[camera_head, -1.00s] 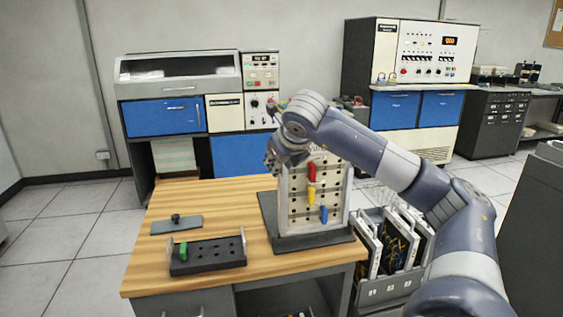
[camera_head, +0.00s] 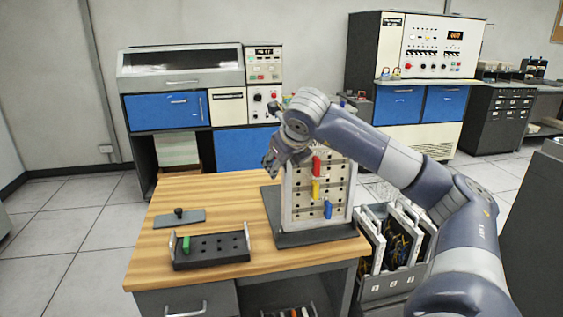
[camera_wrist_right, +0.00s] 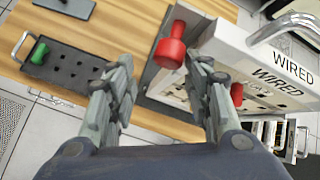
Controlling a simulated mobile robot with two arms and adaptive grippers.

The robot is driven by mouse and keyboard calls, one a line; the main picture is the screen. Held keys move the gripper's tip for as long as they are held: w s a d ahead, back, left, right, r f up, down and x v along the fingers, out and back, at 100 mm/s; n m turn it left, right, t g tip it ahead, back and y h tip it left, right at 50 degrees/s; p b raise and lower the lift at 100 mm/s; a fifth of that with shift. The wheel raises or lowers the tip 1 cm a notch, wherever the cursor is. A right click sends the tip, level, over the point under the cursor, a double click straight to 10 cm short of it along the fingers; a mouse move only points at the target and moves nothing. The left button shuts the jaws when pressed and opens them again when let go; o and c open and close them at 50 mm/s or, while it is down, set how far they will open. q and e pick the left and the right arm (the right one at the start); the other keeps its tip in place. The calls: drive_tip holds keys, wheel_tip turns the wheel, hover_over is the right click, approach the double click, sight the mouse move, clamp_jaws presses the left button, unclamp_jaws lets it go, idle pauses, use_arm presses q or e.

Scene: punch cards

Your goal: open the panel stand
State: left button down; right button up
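The panel stand (camera_head: 290,239) is a dark base on the wooden table. It holds an upright pale panel (camera_head: 300,205) with rows of holes and red, yellow and blue pegs. My right gripper (camera_head: 272,164) is at the panel's upper left, partly hiding that side. In the wrist view its two fingers (camera_wrist_right: 162,68) are spread, with no object held. A red knob (camera_wrist_right: 172,50) shows between and just beyond the fingertips, beside a white frame (camera_wrist_right: 265,60) marked "WIRED". Whether the fingers touch the knob, I cannot tell. My left gripper is not in view.
A black peg block (camera_head: 212,250) with a green peg (camera_head: 186,244) and a grey plate with a knob (camera_head: 180,217) lie on the table's left. A rack of panels (camera_head: 388,285) stands right of the table. The table's back left is clear.

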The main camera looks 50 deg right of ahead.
drive_tip(key=v, duration=0.8)
idle(0.4)
